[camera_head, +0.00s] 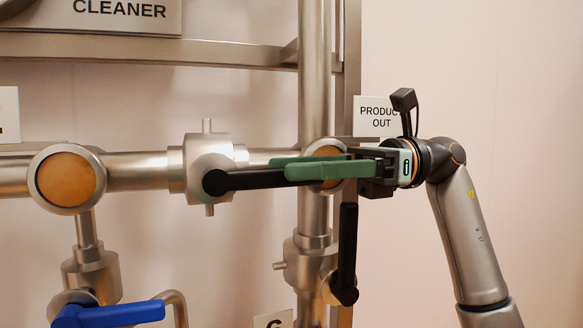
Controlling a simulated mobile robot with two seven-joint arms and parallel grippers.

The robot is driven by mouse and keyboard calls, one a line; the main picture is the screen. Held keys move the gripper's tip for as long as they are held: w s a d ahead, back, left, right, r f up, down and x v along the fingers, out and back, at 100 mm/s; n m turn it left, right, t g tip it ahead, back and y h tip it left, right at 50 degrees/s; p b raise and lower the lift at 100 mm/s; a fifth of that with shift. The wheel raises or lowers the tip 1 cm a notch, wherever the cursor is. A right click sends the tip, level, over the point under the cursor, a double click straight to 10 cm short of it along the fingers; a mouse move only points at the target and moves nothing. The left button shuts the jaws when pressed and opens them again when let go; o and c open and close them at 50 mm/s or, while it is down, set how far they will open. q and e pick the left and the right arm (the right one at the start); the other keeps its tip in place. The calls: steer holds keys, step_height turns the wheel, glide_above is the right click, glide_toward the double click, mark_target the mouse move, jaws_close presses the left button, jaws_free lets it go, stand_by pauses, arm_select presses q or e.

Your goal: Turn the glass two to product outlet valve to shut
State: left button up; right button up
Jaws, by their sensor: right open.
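A steel valve (208,150) sits in the horizontal pipe. Its black lever (245,180) points right, along the pipe. My right gripper (288,166) comes in from the right with green fingers open at the lever's right end. The fingers overlap the lever's end, and I cannot tell whether they touch it. A second valve (305,250) sits lower on the vertical pipe, with its black lever (347,245) upright. No readable label shows which is the glass two to product outlet valve. My left gripper is out of view.
A "PRODUCT OUT" sign (374,112), partly covered by my right gripper, is behind it. A blue lever (110,314) is at lower left, beneath a round orange-faced fitting (67,179). A "CLEANER" sign (118,12) is at top left. The wall (510,120) at right is bare.

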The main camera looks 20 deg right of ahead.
steer(key=shift+a, duration=0.65)
jaws_close()
stand_by(1.0)
